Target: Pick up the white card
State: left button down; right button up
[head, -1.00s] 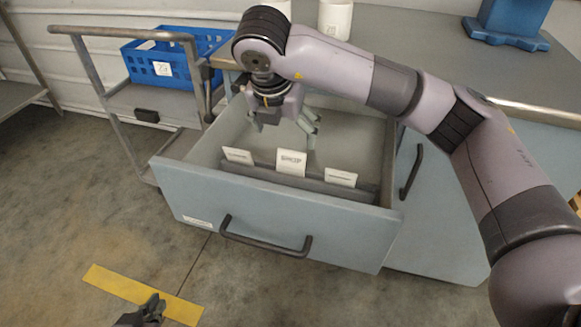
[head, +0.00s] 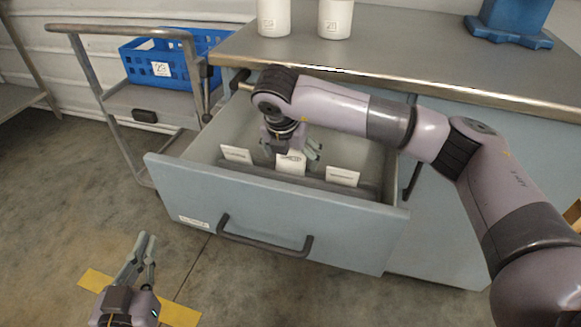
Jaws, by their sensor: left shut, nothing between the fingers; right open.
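Three white cards stand upright in a dark holder (head: 320,186) inside the open drawer (head: 180,185): a left card (head: 236,153), a middle card (head: 290,164) and a right card (head: 342,176). Each bears dark print too small to read. My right gripper (head: 292,152) is open, low in the drawer, right at the middle card, whose top edge it partly overlaps in the picture. I cannot tell whether it touches the card. My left gripper (head: 146,240) is shut and empty, above the floor at lower left, away from the drawer.
The drawer front with its dark handle (head: 262,242) faces me. Two white containers (head: 273,18) (head: 335,18) and a blue object (head: 508,22) stand on the grey counter (head: 400,55). A cart with a blue crate (head: 150,55) stands at left. A yellow strip (head: 100,281) marks the clear floor.

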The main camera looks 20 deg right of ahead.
jog(key=shift+w+f, duration=0.1)
jog(key=shift+f, duration=0.1)
pick_arm(q)
jog(key=shift+r, duration=0.3)
pick_arm(e)
jog(key=shift+c, duration=0.2)
jog(key=c, duration=1)
jog(key=shift+c, duration=0.2)
jog(key=shift+r, duration=0.1)
